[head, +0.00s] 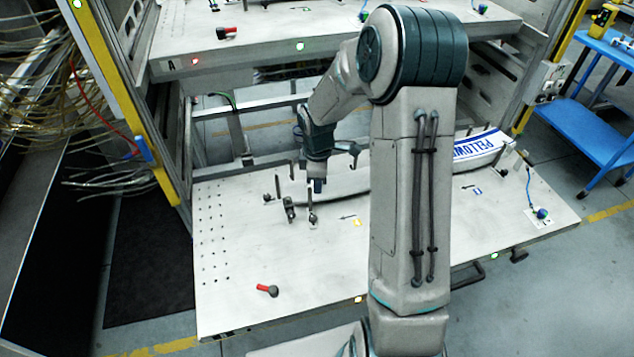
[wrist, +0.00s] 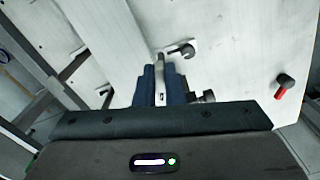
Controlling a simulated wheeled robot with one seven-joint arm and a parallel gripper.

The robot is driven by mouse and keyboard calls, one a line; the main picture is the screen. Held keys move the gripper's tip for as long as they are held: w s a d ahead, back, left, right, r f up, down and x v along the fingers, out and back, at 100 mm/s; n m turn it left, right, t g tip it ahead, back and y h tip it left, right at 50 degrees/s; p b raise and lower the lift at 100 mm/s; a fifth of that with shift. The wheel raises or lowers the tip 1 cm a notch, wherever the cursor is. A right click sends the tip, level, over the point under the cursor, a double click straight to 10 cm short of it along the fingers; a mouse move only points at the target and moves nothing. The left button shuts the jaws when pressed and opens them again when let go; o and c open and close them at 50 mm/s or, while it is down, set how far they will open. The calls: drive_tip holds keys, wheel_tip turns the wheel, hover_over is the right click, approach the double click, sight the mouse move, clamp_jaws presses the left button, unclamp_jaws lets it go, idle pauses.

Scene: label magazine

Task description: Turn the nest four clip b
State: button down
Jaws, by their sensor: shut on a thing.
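My gripper (head: 318,184) reaches down over the left part of the lower table. In the wrist view, its blue fingers (wrist: 160,88) are closed on a slim grey clip arm (wrist: 161,62), which sticks out past the fingertips. In the head view, this clip (head: 310,195) stands upright beside the fingers, with a dark knob at its foot. A second dark clip (head: 289,208) stands just left of it. The fingers hide part of the held clip. I cannot read which nest or letter it carries.
A long pale panel with blue lettering (head: 475,150) lies along the back of the lower table (head: 240,265). A red-handled part (head: 266,290) lies at front left, and it also shows in the wrist view (wrist: 284,86). The front middle is clear. An upper shelf (head: 270,35) overhangs behind.

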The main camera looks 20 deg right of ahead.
drive_tip(key=shift+w+r+n, duration=0.1)
drive_tip(key=shift+w+n, duration=0.2)
drive_tip(key=shift+n, duration=0.9)
drive_tip(key=shift+p, duration=0.3)
drive_tip(key=c, duration=1.5)
unclamp_jaws()
wheel_tip(320, 180, up, 14)
drive_tip(key=shift+f+b, duration=0.15)
drive_tip(key=shift+b, duration=0.4)
